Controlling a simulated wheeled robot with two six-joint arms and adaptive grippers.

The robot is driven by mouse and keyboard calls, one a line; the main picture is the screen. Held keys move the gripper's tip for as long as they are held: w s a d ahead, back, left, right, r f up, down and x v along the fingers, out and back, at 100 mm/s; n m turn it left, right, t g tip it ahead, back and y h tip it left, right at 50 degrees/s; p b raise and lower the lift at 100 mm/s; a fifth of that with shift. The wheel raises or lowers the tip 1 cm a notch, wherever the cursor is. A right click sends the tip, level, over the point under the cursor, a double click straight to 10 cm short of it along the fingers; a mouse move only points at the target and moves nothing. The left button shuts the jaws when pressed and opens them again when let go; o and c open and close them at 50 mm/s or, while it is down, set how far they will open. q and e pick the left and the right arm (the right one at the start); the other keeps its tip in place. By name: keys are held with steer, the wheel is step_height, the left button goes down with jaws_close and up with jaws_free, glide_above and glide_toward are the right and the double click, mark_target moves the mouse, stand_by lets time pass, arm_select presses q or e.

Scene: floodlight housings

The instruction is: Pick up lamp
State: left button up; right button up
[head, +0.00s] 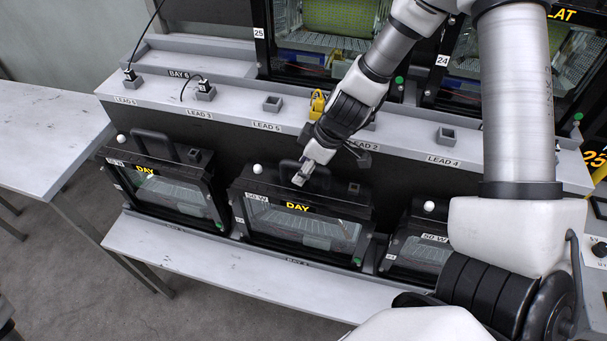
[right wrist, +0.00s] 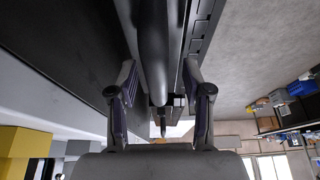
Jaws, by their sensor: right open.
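A black floodlight housing (head: 300,228), marked "50 W" and "DAY", stands in the middle of the lower shelf. Its dark carrying handle (head: 288,165) rises from its top. My right gripper (head: 301,178) is at this handle. In the right wrist view the open fingers (right wrist: 160,95) stand on either side of a dark bar (right wrist: 152,45), apparently the handle, with gaps visible on both sides. A second "DAY" lamp (head: 165,190) stands to the left, its handle upright. A third lamp (head: 415,250), marked "50 W", is at the right, partly hidden by my arm. My left gripper is not in view.
Above the lamps runs a grey ledge (head: 230,115) with lead labels, small sockets and a yellow plug (head: 317,104). Larger lamps (head: 325,45) stand behind it. A grey table (head: 45,135) is at the left. The lower shelf's front strip (head: 230,275) is clear.

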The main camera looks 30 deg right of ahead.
steer(key=shift+r, duration=0.15)
steer(key=shift+d, duration=0.2)
steer(key=shift+w+f, duration=0.1)
steer(key=shift+f, duration=0.2)
steer(key=shift+f, duration=0.1)
steer(key=shift+a, duration=0.1)
jaws_close()
